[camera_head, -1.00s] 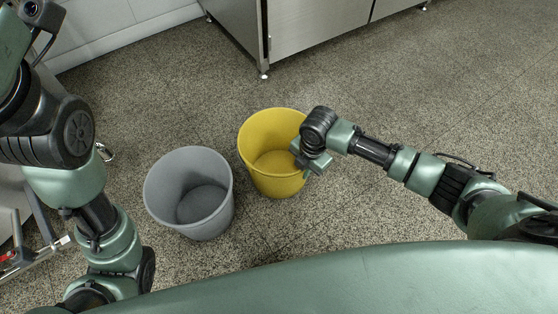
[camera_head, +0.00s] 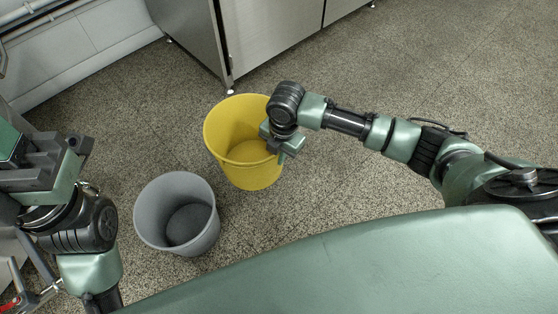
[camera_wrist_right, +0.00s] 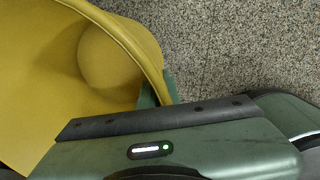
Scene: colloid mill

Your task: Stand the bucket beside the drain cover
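The yellow bucket (camera_head: 232,125) is upright in the middle of the head view. My right gripper (camera_head: 283,150) is shut on its right rim. In the right wrist view the bucket's rim (camera_wrist_right: 135,35) runs down to the gripper; the fingers are mostly hidden. I cannot tell how far the bucket is off the floor. A grey bucket (camera_head: 150,222) stands upright to the lower left of the yellow one. My left gripper (camera_head: 45,165) is at the left edge, away from both buckets; its fingertips are not clear. I see no drain cover in these views.
A steel cabinet (camera_head: 270,40) on legs stands beyond the yellow bucket. A white wall (camera_head: 90,45) is at the upper left. Metal equipment with a red part (camera_head: 10,304) is at the lower left. The speckled floor (camera_head: 430,85) is clear to the right.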

